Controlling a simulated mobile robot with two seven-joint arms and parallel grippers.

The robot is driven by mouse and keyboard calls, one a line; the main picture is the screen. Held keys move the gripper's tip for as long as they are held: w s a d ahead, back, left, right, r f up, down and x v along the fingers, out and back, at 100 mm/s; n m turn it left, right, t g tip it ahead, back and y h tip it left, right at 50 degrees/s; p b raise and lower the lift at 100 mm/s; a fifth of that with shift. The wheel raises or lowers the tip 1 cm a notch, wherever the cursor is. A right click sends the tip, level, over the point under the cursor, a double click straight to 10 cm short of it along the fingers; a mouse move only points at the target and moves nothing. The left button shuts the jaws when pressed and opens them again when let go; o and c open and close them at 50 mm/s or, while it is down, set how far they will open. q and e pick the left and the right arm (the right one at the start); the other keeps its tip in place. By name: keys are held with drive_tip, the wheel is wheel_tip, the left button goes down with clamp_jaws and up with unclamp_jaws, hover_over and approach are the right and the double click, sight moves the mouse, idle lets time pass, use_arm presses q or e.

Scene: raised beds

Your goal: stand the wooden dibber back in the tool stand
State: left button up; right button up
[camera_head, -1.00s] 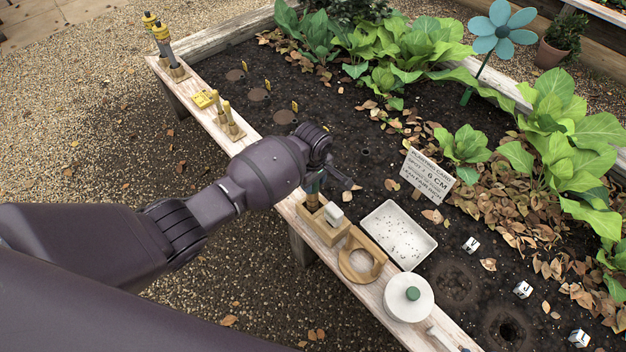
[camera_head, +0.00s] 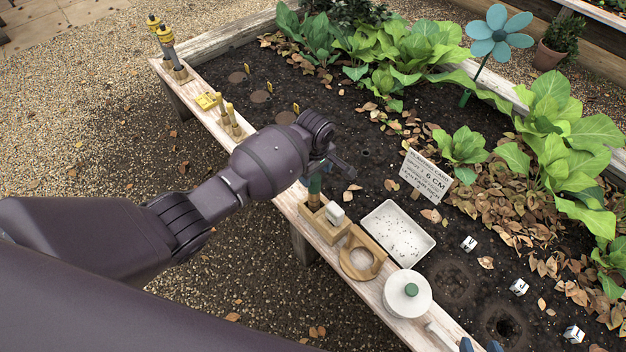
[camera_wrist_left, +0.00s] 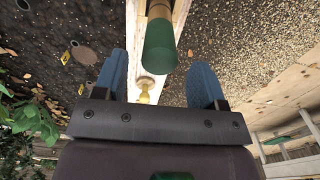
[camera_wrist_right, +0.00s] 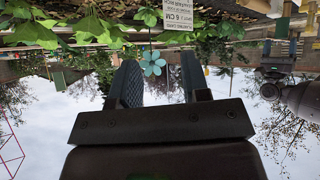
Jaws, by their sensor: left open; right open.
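The wooden dibber, with a dark green grip (camera_head: 315,184), stands upright in the wooden tool stand (camera_head: 327,229) on the plank ledge. My left arm partly hides its upper end. In the left wrist view, the green grip (camera_wrist_left: 160,46) lies ahead of the two blue fingers, with a tan part beyond it. My left gripper (camera_wrist_left: 158,78) is open, with a visible gap between each finger and the grip. My right gripper (camera_wrist_right: 158,80) is open and empty; its blue fingertips (camera_head: 480,346) just show at the bottom edge of the head view.
A white block (camera_head: 334,213) is at the stand. A wooden ring holder (camera_head: 374,262), a white lidded pot (camera_head: 407,306) and a white tray (camera_head: 410,228) are nearby. Yellow-topped tools (camera_head: 161,30) and wooden pegs (camera_head: 230,112) stand farther left. A planting card (camera_head: 427,176) stands in the soil.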

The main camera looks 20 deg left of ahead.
use_arm(q)
wheel_tip(320, 180, up, 6)
drive_tip(key=shift+r+p, duration=0.25)
drive_tip(key=shift+p, duration=0.65)
drive_tip(key=shift+r, duration=0.5)
